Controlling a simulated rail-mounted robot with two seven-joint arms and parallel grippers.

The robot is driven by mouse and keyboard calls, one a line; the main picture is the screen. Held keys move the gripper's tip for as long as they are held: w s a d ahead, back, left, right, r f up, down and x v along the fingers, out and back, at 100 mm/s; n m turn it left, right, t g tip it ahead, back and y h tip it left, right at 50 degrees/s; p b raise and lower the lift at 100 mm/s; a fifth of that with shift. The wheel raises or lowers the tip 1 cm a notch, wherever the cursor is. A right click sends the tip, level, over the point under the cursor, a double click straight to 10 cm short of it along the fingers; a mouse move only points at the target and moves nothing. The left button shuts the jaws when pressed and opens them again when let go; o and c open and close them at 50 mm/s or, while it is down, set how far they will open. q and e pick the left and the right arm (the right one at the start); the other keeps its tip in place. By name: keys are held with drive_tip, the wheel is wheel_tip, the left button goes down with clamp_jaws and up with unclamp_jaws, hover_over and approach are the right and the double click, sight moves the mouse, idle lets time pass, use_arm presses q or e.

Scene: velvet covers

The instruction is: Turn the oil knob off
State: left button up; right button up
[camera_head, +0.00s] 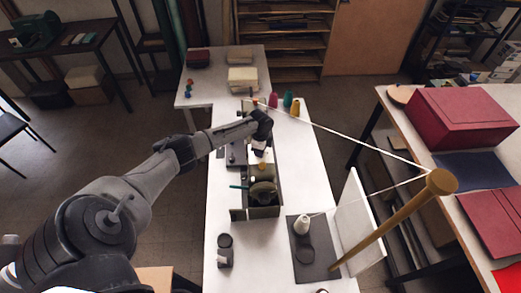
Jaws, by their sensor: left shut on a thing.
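My left arm reaches in from the left over the long white table. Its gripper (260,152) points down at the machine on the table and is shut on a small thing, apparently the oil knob. The knob is mostly hidden by the fingers, and its turn angle cannot be read. A small brass-coloured part (262,165) shows just below the fingertips. My right gripper is not in view.
A white thread runs from the machine's far end to a wooden post (400,215) on the right. A white cone (302,224) stands on a dark mat (318,268) beside an upright white panel (358,225). Coloured spools (288,100) stand at the back. A dark cup-like item (225,248) stands in front.

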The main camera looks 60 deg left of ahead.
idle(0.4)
use_arm(q)
drive_tip(key=o, duration=0.9)
wheel_tip(320, 180, up, 14)
drive_tip(key=shift+f+b, duration=0.1)
drive_tip(key=shift+b, duration=0.55)
idle(0.4)
